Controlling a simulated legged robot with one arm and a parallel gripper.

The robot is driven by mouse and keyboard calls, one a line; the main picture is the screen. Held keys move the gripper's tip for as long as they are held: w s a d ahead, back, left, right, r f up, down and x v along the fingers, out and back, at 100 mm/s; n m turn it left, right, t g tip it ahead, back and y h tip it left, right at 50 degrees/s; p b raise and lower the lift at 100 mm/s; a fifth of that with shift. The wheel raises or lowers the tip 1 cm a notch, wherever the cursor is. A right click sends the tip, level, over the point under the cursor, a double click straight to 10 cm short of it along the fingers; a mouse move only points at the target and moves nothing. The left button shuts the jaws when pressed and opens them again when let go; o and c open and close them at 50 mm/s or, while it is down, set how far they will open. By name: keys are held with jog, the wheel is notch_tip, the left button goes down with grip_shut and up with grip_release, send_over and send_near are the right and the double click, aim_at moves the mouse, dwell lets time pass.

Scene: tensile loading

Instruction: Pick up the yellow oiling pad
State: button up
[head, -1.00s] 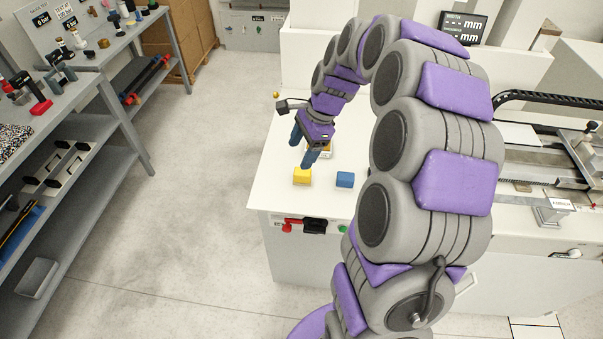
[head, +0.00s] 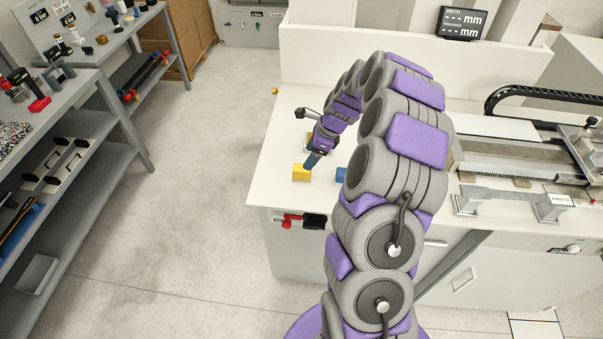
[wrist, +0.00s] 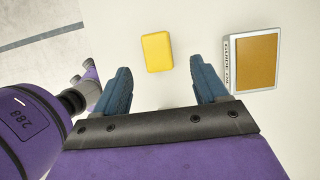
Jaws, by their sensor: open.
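The yellow oiling pad (head: 301,173) is a small yellow block lying on the white bench top near its front left corner. In the wrist view the yellow pad (wrist: 157,52) lies ahead of and between the two blue fingertips, with clear gaps to both sides. My gripper (head: 312,161) is close to the pad in the head view, at its upper right. In the wrist view my gripper (wrist: 160,78) is open and empty. Its height over the bench is hard to tell.
An orange-brown pad in a tray marked GUIDE OIL (wrist: 256,62) lies right of the right finger. Red and black items (head: 303,220) are on the bench front. Shelves (head: 75,150) stand left.

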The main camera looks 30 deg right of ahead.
aim_at(298, 167)
jog(key=shift+x, duration=1.1)
jog(key=b+x, duration=0.1)
jog(key=x, duration=0.4)
jog(key=shift+s+a, duration=0.1)
jog(key=shift+a, duration=0.05)
jog(key=c, duration=1.1)
jog(key=shift+r, duration=0.1)
jog(key=shift+s+r+p, duration=0.1)
jog(key=shift+r+p, duration=0.25)
jog(key=shift+r, duration=1.45)
jog(key=s+a, duration=0.2)
jog(key=s, duration=0.3)
jog(key=s+a+r, duration=0.1)
jog(key=s, duration=0.3)
jog(key=s+a+p, duration=0.1)
jog(key=s+a, duration=0.1)
jog(key=s, duration=0.3)
jog(key=shift+s+a+r, duration=0.15)
jog(key=shift+s+a, duration=0.2)
jog(key=o, duration=0.5)
jog(key=c, duration=0.3)
